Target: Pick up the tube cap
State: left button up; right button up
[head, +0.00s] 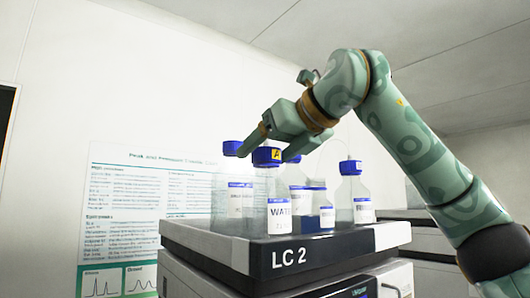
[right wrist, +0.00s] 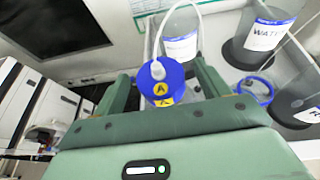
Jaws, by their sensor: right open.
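The tube cap (head: 267,156) is blue with a yellow label, and it sits at the top of a clear bottle (head: 279,215) at the front of the tray. In the right wrist view the cap (right wrist: 161,82) has a white tube running up from its middle. My right gripper (head: 266,150) is open, with its fingers on either side of the cap. In the right wrist view the gripper (right wrist: 164,80) shows a gap at both sides of the cap. The cap's lower part is partly hidden there. My left gripper is not in view.
Several other clear bottles with blue caps stand close around, including one at the right (head: 355,200) and one at the left (head: 231,149). They share a dark-edged tray (head: 225,249) on top of the LC 2 instrument. A printed poster (head: 125,215) hangs on the wall behind.

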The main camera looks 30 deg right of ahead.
jog(key=shift+s+d, duration=0.1)
jog(key=shift+s, duration=0.1)
jog(key=c, duration=1)
jog(key=shift+r, duration=0.15)
jog(key=shift+c, duration=0.2)
jog(key=shift+r, duration=0.3)
notch_tip(320, 180, up, 3)
jog(key=shift+f, duration=0.15)
jog(key=s+a+r, duration=0.2)
jog(key=s+r, duration=0.7)
jog(key=s, duration=0.4)
jog(key=shift+s+r+p, duration=0.3)
jog(key=shift+s+p, duration=0.1)
